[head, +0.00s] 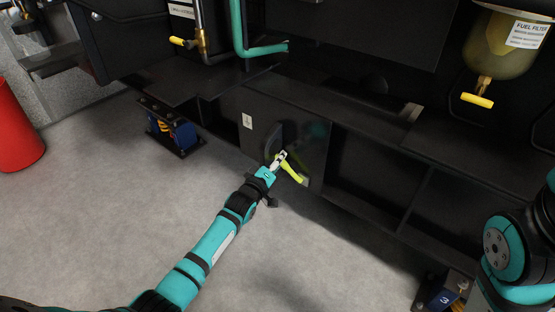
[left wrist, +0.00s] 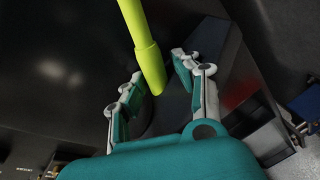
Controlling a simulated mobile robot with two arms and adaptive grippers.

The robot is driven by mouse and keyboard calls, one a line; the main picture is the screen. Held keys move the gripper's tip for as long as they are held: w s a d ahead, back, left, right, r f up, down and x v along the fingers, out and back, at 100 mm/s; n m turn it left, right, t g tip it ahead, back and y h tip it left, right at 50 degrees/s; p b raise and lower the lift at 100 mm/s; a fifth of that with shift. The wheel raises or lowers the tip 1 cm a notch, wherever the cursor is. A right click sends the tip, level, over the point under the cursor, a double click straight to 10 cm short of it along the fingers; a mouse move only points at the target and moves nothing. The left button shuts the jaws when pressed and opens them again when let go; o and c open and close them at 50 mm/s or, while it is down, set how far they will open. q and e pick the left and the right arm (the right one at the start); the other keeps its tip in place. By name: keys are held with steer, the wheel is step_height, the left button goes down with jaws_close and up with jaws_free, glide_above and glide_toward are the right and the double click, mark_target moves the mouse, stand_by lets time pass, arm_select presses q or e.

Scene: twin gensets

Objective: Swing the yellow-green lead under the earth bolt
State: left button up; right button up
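The yellow-green lead (head: 293,173) hangs at a dark plate on the base frame, slanting down to the right in the head view. In the left wrist view the lead (left wrist: 143,48) comes down from the top, and its thicker sleeved end lies between my fingers. My left gripper (head: 279,160) is at the lead, reaching in from the lower left. Its fingers (left wrist: 158,84) are apart, with gaps visible on both sides of the lead. I cannot make out the earth bolt; the gripper may hide it. My right gripper is out of view.
A small white label (head: 247,121) is on the frame left of the lead. A blue mount (head: 172,130) stands on the floor to the left, and a red cylinder (head: 16,130) at the far left. A fuel filter (head: 500,45) hangs upper right. Grey floor (head: 120,210) is clear in front.

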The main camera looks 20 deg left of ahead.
arm_select(q)
steer(key=s+a+r, duration=0.1)
steer(key=s, duration=1.1)
steer(key=shift+a, duration=0.25)
